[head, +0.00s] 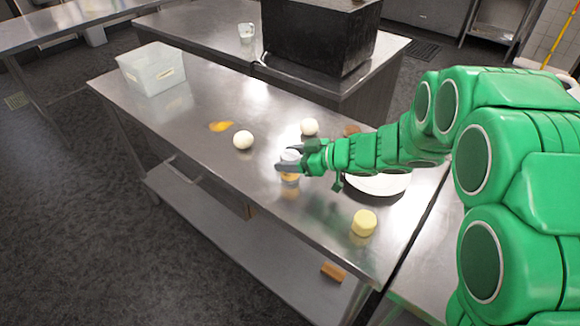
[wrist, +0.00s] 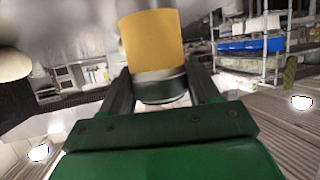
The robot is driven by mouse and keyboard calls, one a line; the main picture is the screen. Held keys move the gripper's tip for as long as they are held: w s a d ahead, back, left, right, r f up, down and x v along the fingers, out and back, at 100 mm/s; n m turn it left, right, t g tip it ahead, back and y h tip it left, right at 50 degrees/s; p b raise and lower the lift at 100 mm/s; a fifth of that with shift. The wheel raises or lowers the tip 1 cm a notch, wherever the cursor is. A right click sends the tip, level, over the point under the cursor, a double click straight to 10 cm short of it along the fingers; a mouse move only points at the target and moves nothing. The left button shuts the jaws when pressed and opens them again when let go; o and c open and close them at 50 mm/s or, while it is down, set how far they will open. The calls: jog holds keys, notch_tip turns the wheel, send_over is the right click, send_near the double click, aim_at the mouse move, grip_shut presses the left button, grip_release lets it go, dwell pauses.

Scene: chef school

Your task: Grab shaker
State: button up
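The shaker (wrist: 152,42) has a yellow-orange body and a grey lid. In the wrist view it stands between the two fingers of my gripper (wrist: 160,80), with the lid end nearest the palm. In the head view the shaker (head: 290,178) is on the steel table, its pale top partly hidden by the fingers. My gripper (head: 286,159) reaches in from the right, with its fingers spread on either side of the lid. I cannot tell whether both fingers press on it.
On the steel table (head: 190,118) are two white round items (head: 243,140) (head: 309,127), an orange-yellow patch (head: 221,126), a pale yellow cylinder (head: 364,222), a white plate (head: 378,185) under my arm and a clear bin (head: 151,69). The table's front left is clear.

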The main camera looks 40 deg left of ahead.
jog(key=c, duration=0.5)
jog(key=shift+r, duration=0.1)
jog(key=shift+r, duration=0.5)
notch_tip(320, 180, up, 2)
jog(key=shift+d+r, duration=0.15)
jog(key=shift+s+d+r, duration=1.45)
jog(key=shift+d+r, duration=0.15)
jog(key=shift+d, duration=0.2)
jog(key=shift+s+d+r, duration=1.45)
jog(key=shift+d+r, duration=0.1)
jog(key=shift+d, duration=0.2)
jog(key=shift+s+d+r, duration=1.45)
jog(key=shift+d+r, duration=0.15)
jog(key=shift+d, duration=0.2)
